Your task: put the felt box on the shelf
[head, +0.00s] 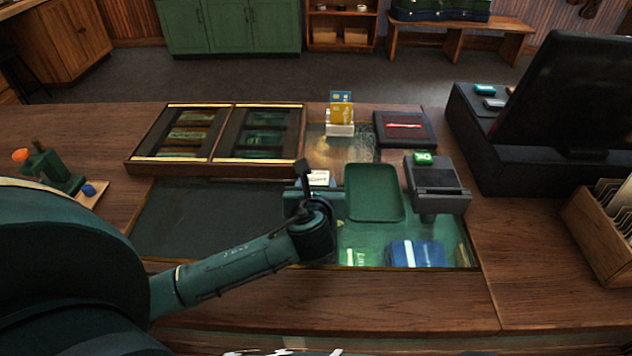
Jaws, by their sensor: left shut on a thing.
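My left gripper (307,186) is over the middle of the glass-topped counter, between the dark mat and the green tray. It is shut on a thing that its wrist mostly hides. A small pale piece with dark marks (319,178) shows right beside the fingers. I cannot tell whether it is part of the held thing, or whether that is the felt box. A low wooden shelf (341,33) with small boxes stands at the back wall, across the floor. My right gripper is out of view.
A green tray (374,193) and a card terminal (436,183) are right of the gripper. A two-part display case (216,168) and a card holder (340,129) stand behind it. A black monitor (568,100) is at right. The dark mat (210,218) is bare.

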